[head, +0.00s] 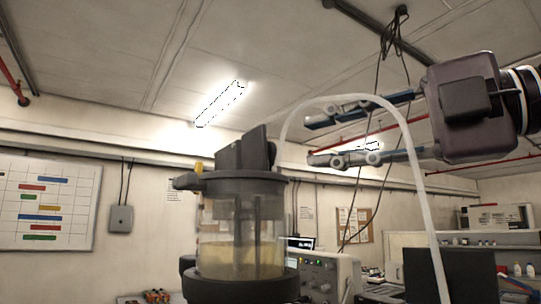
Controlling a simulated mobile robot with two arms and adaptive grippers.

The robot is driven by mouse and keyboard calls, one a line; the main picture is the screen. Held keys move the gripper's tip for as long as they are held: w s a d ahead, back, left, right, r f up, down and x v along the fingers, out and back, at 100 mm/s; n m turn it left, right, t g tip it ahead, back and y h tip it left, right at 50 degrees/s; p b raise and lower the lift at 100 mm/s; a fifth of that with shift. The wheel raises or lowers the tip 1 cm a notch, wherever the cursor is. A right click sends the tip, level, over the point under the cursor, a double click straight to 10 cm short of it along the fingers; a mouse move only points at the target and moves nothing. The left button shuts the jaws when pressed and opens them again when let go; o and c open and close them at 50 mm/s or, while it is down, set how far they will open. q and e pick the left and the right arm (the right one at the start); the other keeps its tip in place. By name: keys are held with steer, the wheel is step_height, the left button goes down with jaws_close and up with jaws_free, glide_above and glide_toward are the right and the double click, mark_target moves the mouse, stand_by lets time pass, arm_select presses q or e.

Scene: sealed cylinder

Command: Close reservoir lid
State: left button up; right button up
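The reservoir (240,228) is a clear cylinder with a black collar and base, with pale yellow liquid low inside. Its dark lid (243,152) stands steeply raised above the collar, so the reservoir looks open. A yellow knob (198,167) sits at the collar's left edge. My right gripper (309,141) comes in from the upper right with its fingers pointing left. Its two fingers are apart with nothing between them, to the right of the lid and about level with it. I cannot tell how far apart they are in depth. My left gripper is not in view.
A pale tube (414,165) arches from near the lid past my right gripper's fingers and down to the right. An instrument with knobs (325,275) stands right of the reservoir. A dark panel (440,277) is at the lower right.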

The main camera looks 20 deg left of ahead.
mark_target(276, 150)
steer(key=p+x, duration=0.3)
steer(key=x, duration=0.3)
steer(key=shift+w+a+r, duration=0.15)
steer(key=shift+w+a, duration=0.05)
steer(key=shift+a, duration=0.05)
steer(key=shift+w+a, duration=0.1)
steer(key=shift+a, duration=0.45)
steer(key=shift+d, duration=0.1)
jaws_close()
